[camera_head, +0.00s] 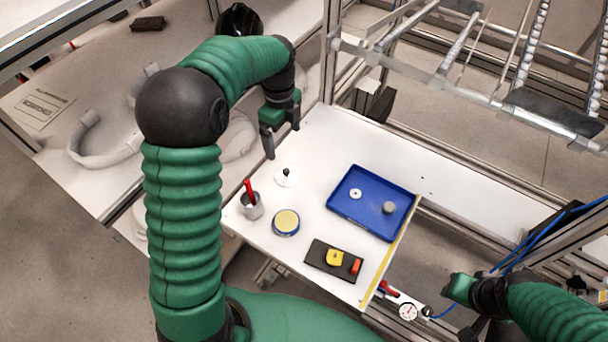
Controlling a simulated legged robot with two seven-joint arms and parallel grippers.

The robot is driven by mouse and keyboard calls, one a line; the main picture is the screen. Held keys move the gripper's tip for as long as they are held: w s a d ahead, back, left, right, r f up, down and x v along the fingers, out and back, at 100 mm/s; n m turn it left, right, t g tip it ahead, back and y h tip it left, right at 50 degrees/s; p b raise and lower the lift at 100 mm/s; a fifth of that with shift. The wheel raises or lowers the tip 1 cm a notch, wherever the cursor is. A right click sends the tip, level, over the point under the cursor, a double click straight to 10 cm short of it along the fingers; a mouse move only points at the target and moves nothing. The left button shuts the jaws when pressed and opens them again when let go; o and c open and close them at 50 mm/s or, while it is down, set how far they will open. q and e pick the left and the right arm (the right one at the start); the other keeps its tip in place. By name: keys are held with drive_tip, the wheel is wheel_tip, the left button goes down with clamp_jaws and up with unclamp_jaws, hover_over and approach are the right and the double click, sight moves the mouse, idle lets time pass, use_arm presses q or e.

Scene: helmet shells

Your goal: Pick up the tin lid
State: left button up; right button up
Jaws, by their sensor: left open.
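A white disc with a small dark knob (287,176) lies flat on the white table; it looks like the tin lid. A round blue tin (286,222) with a yellowish top stands nearer to me. My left gripper (282,142) is open and empty, pointing down above the table's back left part, a little behind the knobbed disc and apart from it. My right gripper (461,289) is at the lower right, off the table's right edge; its fingers do not show clearly.
A grey cup (251,208) with a red-handled item stands left of the tin. A blue tray (345,213) holds a pale ring and a grey cylinder. A dark board (319,255) carries yellow and red pieces. A metal frame (440,82) stands behind. The table's back middle is clear.

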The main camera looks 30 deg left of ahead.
use_arm(q)
hover_over(286, 170)
drive_tip(key=f, duration=0.9)
drive_tip(key=shift+w+a, duration=0.2)
drive_tip(key=shift+a, duration=0.1)
drive_tip(key=shift+w+d+f, duration=0.1)
drive_tip(key=shift+d+f, duration=0.1)
drive_tip(key=shift+f, duration=0.2)
drive_tip(key=f, duration=0.4)
drive_tip(key=shift+s+d+f, duration=0.3)
drive_tip(key=shift+s, duration=0.1)
drive_tip(key=shift+w+a+f, duration=0.15)
drive_tip(key=shift+a+f, duration=0.1)
drive_tip(key=shift+f, duration=0.05)
drive_tip(key=shift+d, duration=0.15)
drive_tip(key=c, duration=1.2)
drive_tip(key=shift+r, duration=0.1)
drive_tip(key=c, duration=0.3)
drive_tip(key=shift+c, duration=0.2)
